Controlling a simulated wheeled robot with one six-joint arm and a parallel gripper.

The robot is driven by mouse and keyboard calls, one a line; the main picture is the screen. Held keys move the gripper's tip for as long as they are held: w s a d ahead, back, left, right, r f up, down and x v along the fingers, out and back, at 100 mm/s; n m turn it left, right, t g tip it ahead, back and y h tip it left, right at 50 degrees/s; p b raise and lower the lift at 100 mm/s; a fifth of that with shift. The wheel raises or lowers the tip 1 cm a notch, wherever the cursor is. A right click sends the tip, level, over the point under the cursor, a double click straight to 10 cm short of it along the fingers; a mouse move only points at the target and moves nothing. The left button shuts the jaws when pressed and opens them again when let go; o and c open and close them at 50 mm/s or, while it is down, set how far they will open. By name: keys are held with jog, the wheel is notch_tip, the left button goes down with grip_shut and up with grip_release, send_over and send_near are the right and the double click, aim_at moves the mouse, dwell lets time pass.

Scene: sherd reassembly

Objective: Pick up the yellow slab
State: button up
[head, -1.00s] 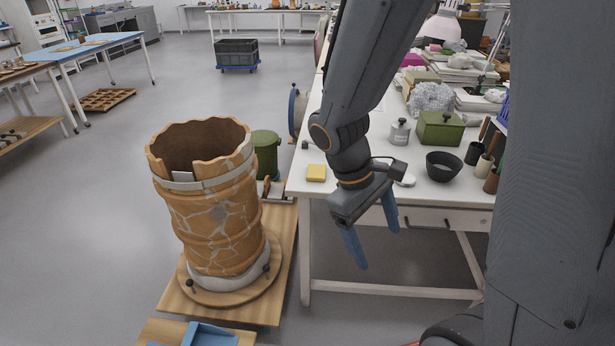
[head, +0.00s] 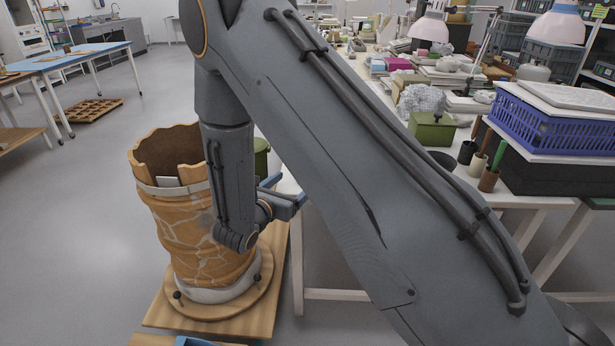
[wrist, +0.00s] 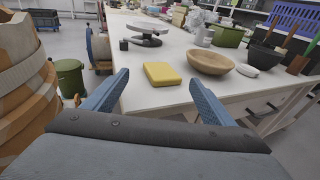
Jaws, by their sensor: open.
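The yellow slab (wrist: 162,74) lies flat on the white table (wrist: 170,97) near its front left corner, seen in the wrist view. In the head view my arm hides the slab. My gripper (wrist: 157,82) is open, with its two blue fingers spread and nothing between them. The slab shows beyond the fingertips, roughly centred between them, and the gripper is apart from it. In the head view the gripper (head: 284,192) is partly hidden by my arm at the table's left end.
A large cracked clay vessel (head: 185,218) stands close left of my gripper on a wooden base (head: 262,309). A wooden bowl (wrist: 210,62) sits right of the slab, with a white object (wrist: 247,70) beside it. A grey turntable (wrist: 147,30) stands behind. A green bin (wrist: 70,76) is at left.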

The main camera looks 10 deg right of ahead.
jog(key=shift+s+d+f+p+x, duration=0.1)
jog(key=shift+p+x, duration=0.1)
jog(key=shift+x, duration=1.35)
jog(key=shift+s+d+f+p+x, duration=0.1)
jog(key=shift+p+x, duration=0.1)
jog(key=shift+x, duration=1.4)
jog(key=c, duration=1.4)
